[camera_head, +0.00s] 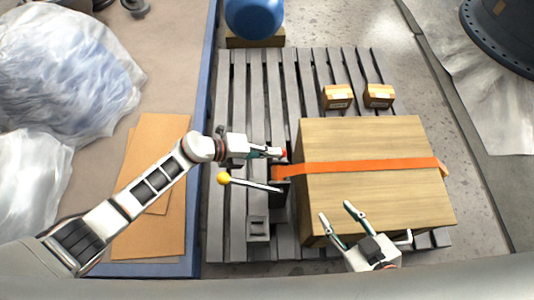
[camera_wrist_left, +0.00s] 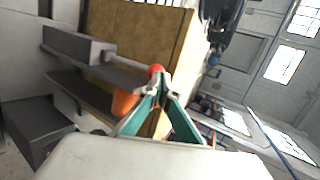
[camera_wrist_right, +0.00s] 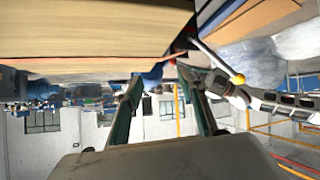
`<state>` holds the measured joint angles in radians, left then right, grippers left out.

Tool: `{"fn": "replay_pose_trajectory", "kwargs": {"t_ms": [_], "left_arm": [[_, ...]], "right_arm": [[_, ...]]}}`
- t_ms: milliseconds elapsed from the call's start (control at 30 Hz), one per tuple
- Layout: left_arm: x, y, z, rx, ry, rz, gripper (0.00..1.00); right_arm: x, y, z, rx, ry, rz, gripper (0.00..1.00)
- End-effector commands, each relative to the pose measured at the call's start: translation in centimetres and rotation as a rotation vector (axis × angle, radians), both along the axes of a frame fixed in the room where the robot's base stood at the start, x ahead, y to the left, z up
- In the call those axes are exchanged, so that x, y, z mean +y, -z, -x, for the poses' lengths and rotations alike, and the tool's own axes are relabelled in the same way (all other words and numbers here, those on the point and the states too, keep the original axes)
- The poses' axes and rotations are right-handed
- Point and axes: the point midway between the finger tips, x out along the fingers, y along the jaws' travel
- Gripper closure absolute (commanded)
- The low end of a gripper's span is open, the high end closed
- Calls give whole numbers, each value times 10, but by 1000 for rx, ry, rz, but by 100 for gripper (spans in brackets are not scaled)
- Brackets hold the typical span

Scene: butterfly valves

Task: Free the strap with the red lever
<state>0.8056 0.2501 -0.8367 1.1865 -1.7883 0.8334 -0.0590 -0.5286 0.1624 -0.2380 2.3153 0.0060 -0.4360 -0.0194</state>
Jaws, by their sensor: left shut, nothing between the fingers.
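An orange strap (camera_head: 370,167) runs across a large wooden box (camera_head: 365,135) on a grey slatted pallet (camera_head: 240,80). At the box's left side the strap meets a dark bracket (camera_head: 279,188). A red knob (camera_head: 284,153), the visible end of the red lever, shows there; it also shows in the left wrist view (camera_wrist_left: 155,70). A second lever with a yellow knob (camera_head: 224,178) sticks out left of the bracket. My left gripper (camera_head: 281,153) is shut, its fingertips at the red knob; contact is unclear. My right gripper (camera_head: 335,212) is open and empty near the box's front edge.
Two small cartons (camera_head: 338,97) (camera_head: 379,96) stand on the pallet behind the box. A blue round object (camera_head: 254,15) is at the back. Brown cardboard sheets (camera_head: 150,235) and plastic-wrapped bundles (camera_head: 65,65) lie to the left.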

Motion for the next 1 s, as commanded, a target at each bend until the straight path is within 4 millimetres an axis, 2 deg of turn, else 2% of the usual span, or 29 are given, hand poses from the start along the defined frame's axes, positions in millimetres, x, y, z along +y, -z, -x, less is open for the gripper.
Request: {"fn": "replay_pose_trajectory", "kwargs": {"t_ms": [133, 400, 1000], "left_arm": [[-11, -3, -1, -3, 1, 1, 100], [-20, -2, 0, 0, 0, 1, 100], [-17, -3, -1, -1, 0, 0, 100]], "right_arm": [[-5, 1, 0, 5, 1, 18, 60], [-10, 6, 3, 14, 0, 31, 60], [-8, 2, 3, 9, -2, 28, 60]]}}
